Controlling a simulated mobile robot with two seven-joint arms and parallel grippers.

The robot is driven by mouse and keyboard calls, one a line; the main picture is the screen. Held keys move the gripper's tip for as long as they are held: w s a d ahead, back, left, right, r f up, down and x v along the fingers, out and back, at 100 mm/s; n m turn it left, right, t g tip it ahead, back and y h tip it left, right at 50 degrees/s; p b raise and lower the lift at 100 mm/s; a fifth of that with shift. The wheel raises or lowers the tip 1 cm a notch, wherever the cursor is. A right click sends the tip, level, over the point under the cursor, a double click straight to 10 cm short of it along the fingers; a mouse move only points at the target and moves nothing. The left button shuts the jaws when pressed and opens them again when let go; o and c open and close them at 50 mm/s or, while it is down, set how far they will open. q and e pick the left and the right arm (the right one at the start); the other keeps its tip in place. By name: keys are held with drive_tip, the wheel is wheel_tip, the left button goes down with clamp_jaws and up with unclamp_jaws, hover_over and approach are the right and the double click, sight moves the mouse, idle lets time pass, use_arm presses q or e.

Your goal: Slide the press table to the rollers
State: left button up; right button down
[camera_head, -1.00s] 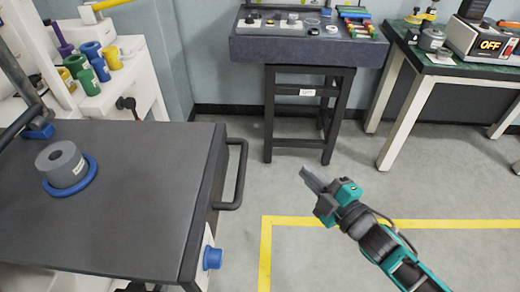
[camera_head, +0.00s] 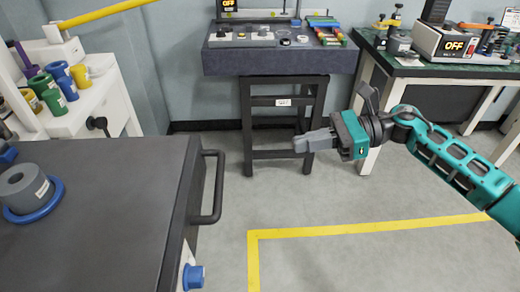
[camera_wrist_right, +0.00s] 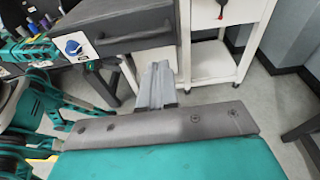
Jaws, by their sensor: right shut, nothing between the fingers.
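The press table (camera_head: 100,215) has a flat dark grey top and fills the lower left of the head view. A black bar handle (camera_head: 215,190) sticks out from its right side, with a blue knob (camera_head: 193,277) below. A grey cylinder (camera_head: 24,188) stands in a blue ring on the top. My right gripper (camera_head: 300,142) is shut and empty, pointing left, apart from the handle in the picture. Its fingers show in the right wrist view (camera_wrist_right: 157,85), with the table's dark side (camera_wrist_right: 120,28) and blue knob beyond. I cannot make out the rollers. My left gripper is out of view.
A bench (camera_head: 280,60) with small parts stands at the back wall. A green-topped table (camera_head: 430,67) with an OFF display box (camera_head: 450,45) is at the right. A white rack (camera_head: 95,105) with coloured cylinders is behind the press table. Yellow-lined floor (camera_head: 340,231) lies open in front.

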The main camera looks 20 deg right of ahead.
use_arm(q)
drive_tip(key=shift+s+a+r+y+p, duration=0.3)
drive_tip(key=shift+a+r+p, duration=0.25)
drive_tip(key=shift+p, duration=0.55)
use_arm(e)
drive_tip(key=x, duration=1.3)
drive_tip(key=shift+a, duration=0.35)
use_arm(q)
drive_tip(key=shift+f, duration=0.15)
use_arm(e)
drive_tip(key=shift+w+a+f, duration=0.1)
drive_tip(key=shift+w, duration=0.05)
